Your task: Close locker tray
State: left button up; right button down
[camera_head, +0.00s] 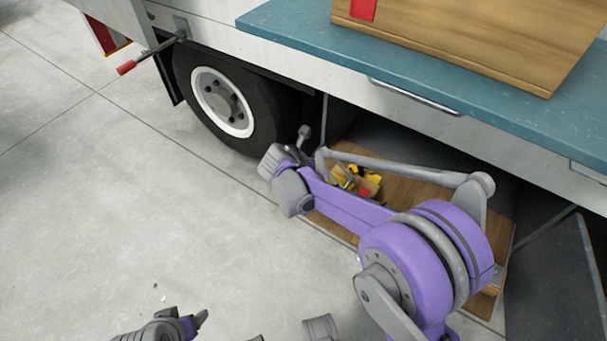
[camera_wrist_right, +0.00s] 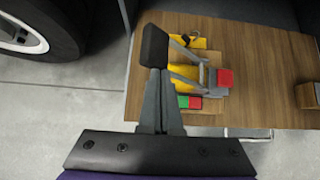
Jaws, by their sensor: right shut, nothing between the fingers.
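The locker tray (camera_head: 405,187) is a wooden board low under the truck side. It stands out from the dark locker opening, with its front edge over the floor. In the right wrist view the tray (camera_wrist_right: 262,70) shows a metal handle (camera_wrist_right: 250,133) along its front edge. My right gripper (camera_head: 303,134) is shut and empty near the tray's left end; in its wrist view the closed fingers (camera_wrist_right: 155,48) overlap the tray's left edge, and contact cannot be told. My right arm hides much of the tray. My left gripper (camera_head: 198,319) is at the bottom edge, its jaws unclear.
Yellow, red and green gear (camera_head: 358,181) lies on the tray. A truck wheel (camera_head: 225,102) stands left of the locker. A teal ledge (camera_head: 420,75) with a wooden box (camera_head: 470,40) is above. A dark panel (camera_head: 555,275) stands at right. Concrete floor at left is clear.

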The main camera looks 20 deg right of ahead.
jog(key=w+d, duration=1.2)
jog(key=d, duration=0.3)
jog(key=shift+d, duration=0.2)
